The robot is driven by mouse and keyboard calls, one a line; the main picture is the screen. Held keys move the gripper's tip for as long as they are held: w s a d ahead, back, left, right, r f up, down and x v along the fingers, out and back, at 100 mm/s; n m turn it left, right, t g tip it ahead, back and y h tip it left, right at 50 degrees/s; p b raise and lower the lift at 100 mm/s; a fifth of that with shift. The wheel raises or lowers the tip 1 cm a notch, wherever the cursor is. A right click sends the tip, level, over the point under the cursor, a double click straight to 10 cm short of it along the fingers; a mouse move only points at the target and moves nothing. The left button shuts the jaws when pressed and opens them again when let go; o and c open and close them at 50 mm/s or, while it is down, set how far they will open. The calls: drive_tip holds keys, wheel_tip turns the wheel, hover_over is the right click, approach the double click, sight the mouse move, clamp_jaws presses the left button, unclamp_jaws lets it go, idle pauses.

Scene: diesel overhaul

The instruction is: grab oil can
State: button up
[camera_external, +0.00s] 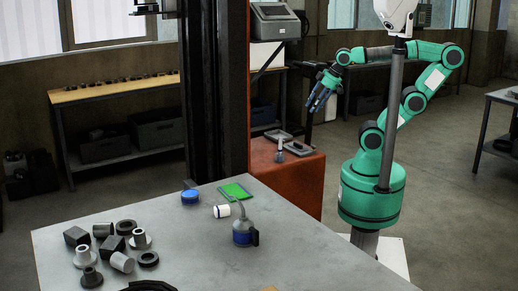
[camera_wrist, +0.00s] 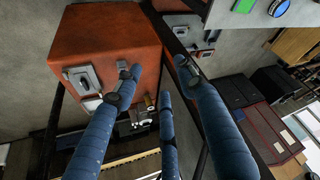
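A grey-blue can with a thin upright spout (camera_external: 243,232), which looks like the oil can, stands upright on the grey table in the external view. I cannot make it out in the wrist view. My gripper (camera_external: 320,92) is raised beyond the table, above the orange cabinet's far side and well apart from the can. In the wrist view my gripper's blue fingers (camera_wrist: 160,76) are spread, with nothing held between them.
The grey table (camera_external: 200,265) also holds a green pad (camera_external: 235,191), a blue round container (camera_external: 190,197), a white cylinder (camera_external: 222,211) and several metal parts at left. The orange cabinet (camera_external: 300,180) carries small items. A dark column (camera_external: 217,100) stands behind the table.

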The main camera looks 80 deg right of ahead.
drive_tip(key=o, duration=1.1)
